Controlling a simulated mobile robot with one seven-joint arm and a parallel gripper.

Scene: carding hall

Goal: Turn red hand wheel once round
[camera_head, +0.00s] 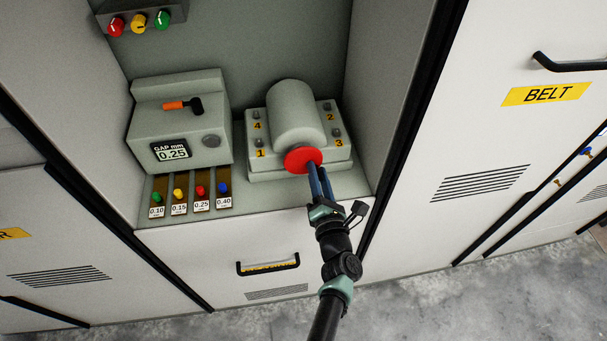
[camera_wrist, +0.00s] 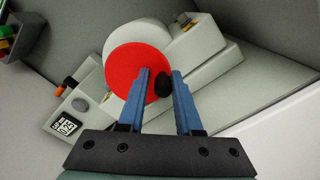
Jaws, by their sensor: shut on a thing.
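The red hand wheel (camera_head: 300,159) is a round disc on the front end of the grey cylinder housing (camera_head: 294,115). It also shows in the wrist view (camera_wrist: 128,72). A dark knob (camera_wrist: 163,84) stands at the wheel's right edge in the wrist view. My gripper (camera_head: 316,168) reaches the wheel from the front, low right in the head view. In the wrist view its blue fingers (camera_wrist: 162,86) lie on either side of the knob and are shut on it. The fingers hide the knob in the head view.
A grey gap gauge box (camera_head: 178,125) reading 0.25 stands left, with an orange-and-black tool (camera_head: 183,104) on top. Several coloured pegs in labelled slots (camera_head: 190,195) sit below it. The recess's right wall (camera_head: 385,90) is close to my arm. A drawer handle (camera_head: 268,265) is below.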

